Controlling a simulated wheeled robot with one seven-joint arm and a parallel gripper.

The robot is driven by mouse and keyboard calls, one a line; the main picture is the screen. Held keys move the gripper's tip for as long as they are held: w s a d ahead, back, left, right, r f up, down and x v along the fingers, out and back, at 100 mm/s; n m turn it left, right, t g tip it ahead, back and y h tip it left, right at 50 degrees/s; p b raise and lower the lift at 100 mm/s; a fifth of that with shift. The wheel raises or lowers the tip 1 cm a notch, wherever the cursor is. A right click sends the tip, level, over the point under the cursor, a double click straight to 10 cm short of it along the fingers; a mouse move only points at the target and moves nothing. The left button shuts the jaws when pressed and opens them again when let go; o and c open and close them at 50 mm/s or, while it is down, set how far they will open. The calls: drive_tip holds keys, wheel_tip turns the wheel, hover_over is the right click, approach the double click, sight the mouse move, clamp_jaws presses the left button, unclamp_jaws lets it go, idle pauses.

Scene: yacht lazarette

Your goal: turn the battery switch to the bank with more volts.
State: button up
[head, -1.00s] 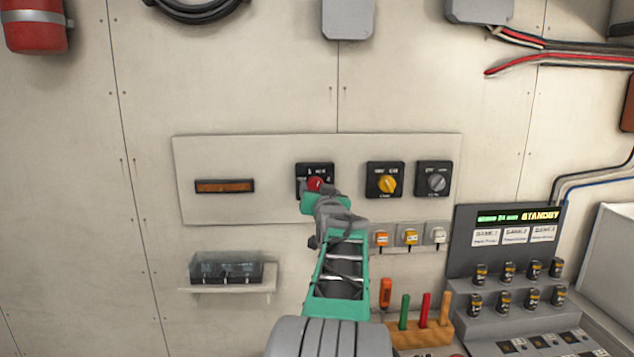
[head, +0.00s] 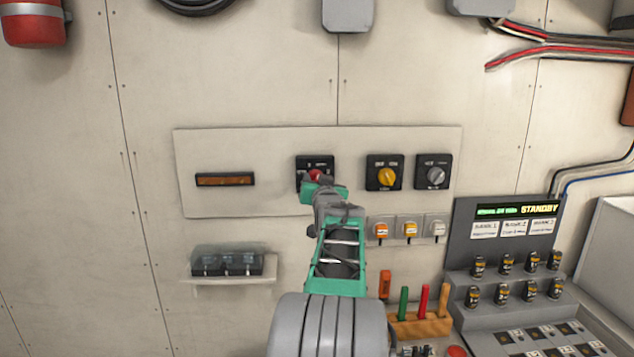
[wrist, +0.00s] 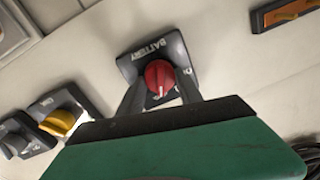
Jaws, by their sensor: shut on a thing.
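The battery switch is a black square plate (head: 304,163) with a red knob (head: 316,175) on the wall panel. In the wrist view the red knob (wrist: 160,80) carries a white pointer line, and the plate reads "BATTERY" (wrist: 152,50); its position marks are partly hidden by the fingers. My gripper (wrist: 161,88) is shut on the red knob, one finger on each side. In the head view my gripper (head: 316,181) covers the lower part of the switch.
A yellow knob switch (head: 384,174) and a grey knob switch (head: 434,173) sit right of the battery switch. Below are small sockets (head: 410,230), a rack of coloured handles (head: 420,325) and a console (head: 508,225) reading "STANDBY". A clear box (head: 227,262) rests on a small shelf at left.

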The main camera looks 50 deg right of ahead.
drive_tip(key=c, duration=0.3)
drive_tip(key=shift+f+b, duration=0.15)
drive_tip(key=shift+b, duration=0.3)
drive_tip(key=shift+m+h+b, duration=0.3)
drive_tip(key=shift+m+b, duration=3.65)
drive_tip(key=shift+m, duration=0.65)
